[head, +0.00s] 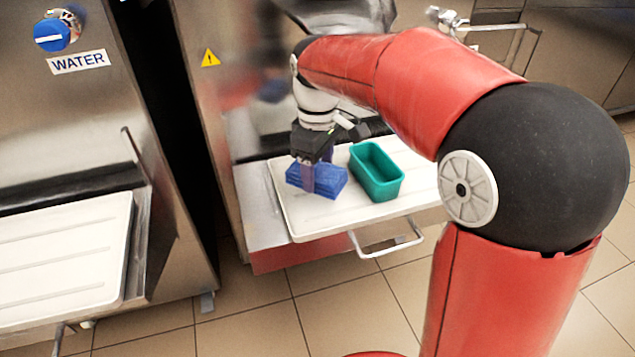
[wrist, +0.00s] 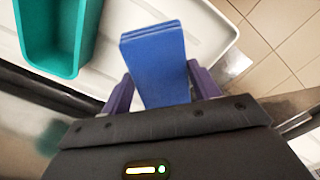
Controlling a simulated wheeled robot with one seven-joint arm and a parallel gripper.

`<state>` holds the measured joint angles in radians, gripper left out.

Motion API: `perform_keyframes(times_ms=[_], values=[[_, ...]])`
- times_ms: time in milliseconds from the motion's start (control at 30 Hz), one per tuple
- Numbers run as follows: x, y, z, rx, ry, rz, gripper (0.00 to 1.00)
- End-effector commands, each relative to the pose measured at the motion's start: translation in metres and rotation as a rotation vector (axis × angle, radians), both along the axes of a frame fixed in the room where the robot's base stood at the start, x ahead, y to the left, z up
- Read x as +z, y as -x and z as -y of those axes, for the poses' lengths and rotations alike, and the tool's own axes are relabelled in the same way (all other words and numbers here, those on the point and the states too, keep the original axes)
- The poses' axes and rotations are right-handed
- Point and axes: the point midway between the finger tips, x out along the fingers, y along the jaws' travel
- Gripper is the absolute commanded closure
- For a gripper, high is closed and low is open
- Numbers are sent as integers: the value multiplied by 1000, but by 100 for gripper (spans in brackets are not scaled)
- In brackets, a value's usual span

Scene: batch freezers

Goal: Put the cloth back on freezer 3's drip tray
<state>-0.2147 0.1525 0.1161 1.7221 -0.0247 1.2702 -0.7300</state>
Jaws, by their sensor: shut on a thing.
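The blue folded cloth (head: 328,181) is at the left part of the white drip tray (head: 300,226) in the head view. My gripper (head: 310,180) points down and is shut on the cloth. In the wrist view the cloth (wrist: 155,62) sits between the two purple fingers of my gripper (wrist: 158,92). The cloth is over the tray; I cannot tell whether its underside touches the surface. No freezer number is visible.
A teal open container (head: 380,184) stands on the same tray, just right of the cloth. A metal handle (head: 388,244) sticks out at the tray's front. Another white tray (head: 65,260) is at the left freezer, beyond a dark gap.

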Motion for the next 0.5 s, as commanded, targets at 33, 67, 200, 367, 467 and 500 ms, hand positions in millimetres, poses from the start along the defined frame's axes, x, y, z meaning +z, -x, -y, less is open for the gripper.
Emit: perform_keyframes(times_ms=[33,67,200,367,467,500], values=[[-5,0,0,0,0,-1,60],[-7,0,0,0,0,0,60],[-16,0,0,0,0,-1,60],[-40,1,0,0,0,-1,60],[-48,-3,-1,0,0,0,60],[-48,-4,-1,0,0,1,60]])
